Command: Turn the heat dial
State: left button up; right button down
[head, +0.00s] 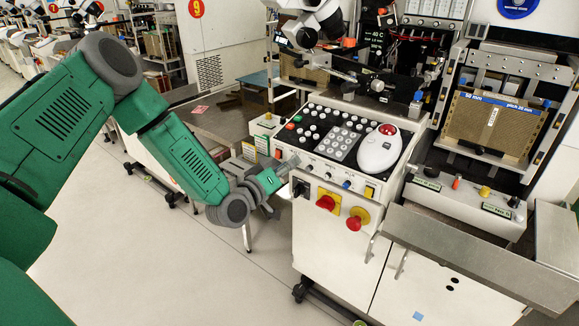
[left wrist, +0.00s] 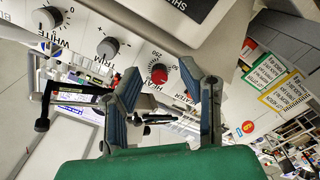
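The heat dial is a red knob (left wrist: 159,74) on a white panel, with a scale marked 250 and partly readable lettering that looks like "HEATER"; it shows in the left wrist view. My left gripper (left wrist: 172,88) is open, its two blue-grey fingers spread on either side of the dial in that view. The dial appears between the fingertips, with no clear contact. In the head view my left gripper (head: 286,172) is at the left front corner of the white control console (head: 340,183); the dial cannot be made out there. My right gripper is not in view.
Grey knobs marked TRIM (left wrist: 107,47) and WHITE (left wrist: 46,18) sit beside the dial. The console top carries many buttons and a white mouse-like device (head: 378,150). Red stop knobs (head: 326,202) are on the front below. Floor at the left is clear.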

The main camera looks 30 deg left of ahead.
pick_arm(q)
jog(key=shift+w, duration=0.2)
grip_shut()
jog(key=shift+m, duration=0.3)
jog(key=m+p, duration=0.1)
jog(key=m, duration=0.8)
jog(key=m+p, duration=0.2)
jog(key=m, duration=0.8)
jog(key=shift+s+f, duration=0.15)
jog(key=shift+f, duration=0.05)
dwell(0.5)
